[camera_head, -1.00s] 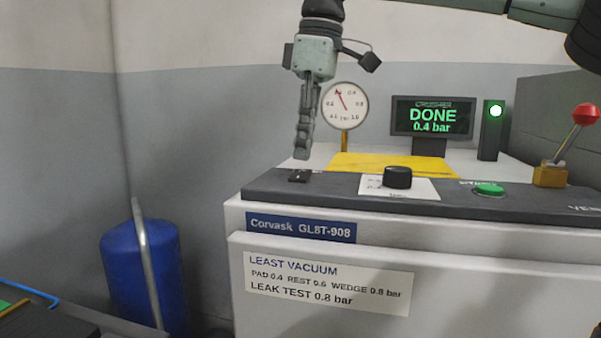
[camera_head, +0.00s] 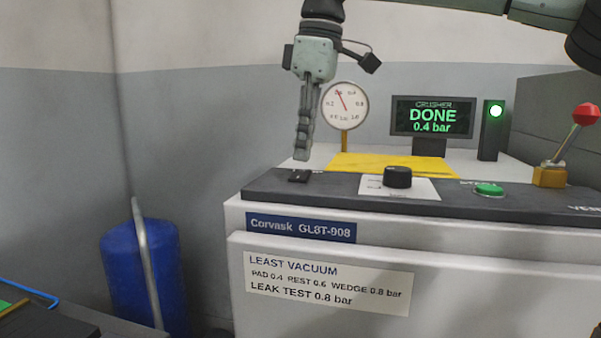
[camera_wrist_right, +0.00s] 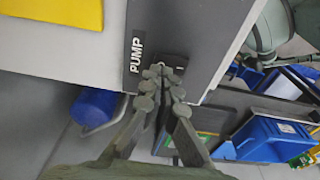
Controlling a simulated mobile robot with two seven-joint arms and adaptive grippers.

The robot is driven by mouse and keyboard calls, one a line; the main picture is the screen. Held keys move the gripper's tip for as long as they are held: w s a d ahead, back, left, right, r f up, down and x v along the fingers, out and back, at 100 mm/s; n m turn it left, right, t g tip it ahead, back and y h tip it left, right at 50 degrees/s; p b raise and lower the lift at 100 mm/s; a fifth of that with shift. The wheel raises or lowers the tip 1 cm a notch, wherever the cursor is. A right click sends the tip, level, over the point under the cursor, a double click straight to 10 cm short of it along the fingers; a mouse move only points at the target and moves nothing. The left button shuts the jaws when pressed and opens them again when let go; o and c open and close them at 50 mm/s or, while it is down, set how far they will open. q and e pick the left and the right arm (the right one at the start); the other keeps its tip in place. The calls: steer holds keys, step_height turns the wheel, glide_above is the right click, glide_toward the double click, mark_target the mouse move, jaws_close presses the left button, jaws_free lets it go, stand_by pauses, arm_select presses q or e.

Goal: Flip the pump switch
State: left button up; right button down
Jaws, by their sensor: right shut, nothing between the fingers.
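The pump switch (camera_head: 299,176) is a small black rocker at the left end of the dark panel strip on the machine. In the right wrist view the switch (camera_wrist_right: 172,66) shows beside the "PUMP" label, partly hidden by the fingers. My right gripper (camera_head: 302,156) points down just above the switch, its fingers shut and empty. In the right wrist view its fingertips (camera_wrist_right: 158,72) overlap the switch's near edge; I cannot tell whether they touch it. My left gripper is not in view.
Right of the switch stand a black knob (camera_head: 398,177), a green button (camera_head: 489,189) and a red-tipped lever (camera_head: 586,114). Behind are a gauge (camera_head: 345,105) and a display (camera_head: 432,117) reading "DONE 0.4 bar". A blue tank (camera_head: 125,270) stands on the floor at left.

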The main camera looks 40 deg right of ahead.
mark_target(303, 171)
steer(key=shift+f, duration=0.9)
stand_by(0.3)
steer(key=shift+r, duration=3.55)
steer(key=shift+f, duration=0.1)
